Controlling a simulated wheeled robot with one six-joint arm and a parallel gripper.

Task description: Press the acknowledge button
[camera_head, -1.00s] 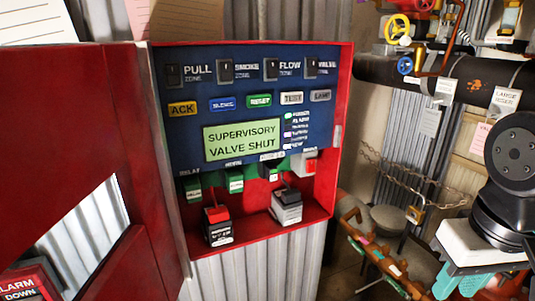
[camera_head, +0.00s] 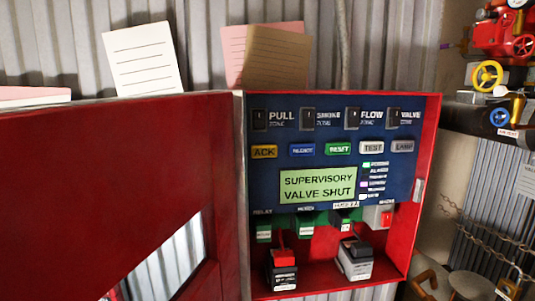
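The yellow acknowledge button (camera_head: 264,151), marked ACK, is at the left end of the button row on the blue panel face (camera_head: 290,180). It sits above and left of the green display (camera_head: 317,186), which reads SUPERVISORY VALVE SHUT. The panel is inside an open red cabinet (camera_head: 428,170). Nothing covers the button. My gripper is out of view.
The red cabinet door (camera_head: 120,190) stands open to the left. Other buttons, SILENCE (camera_head: 302,150), RESET (camera_head: 338,148), TEST (camera_head: 371,147) and LAMP (camera_head: 402,146), share the row. Batteries (camera_head: 355,259) stand on the cabinet floor. Pipes and valves (camera_head: 487,75) are at right.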

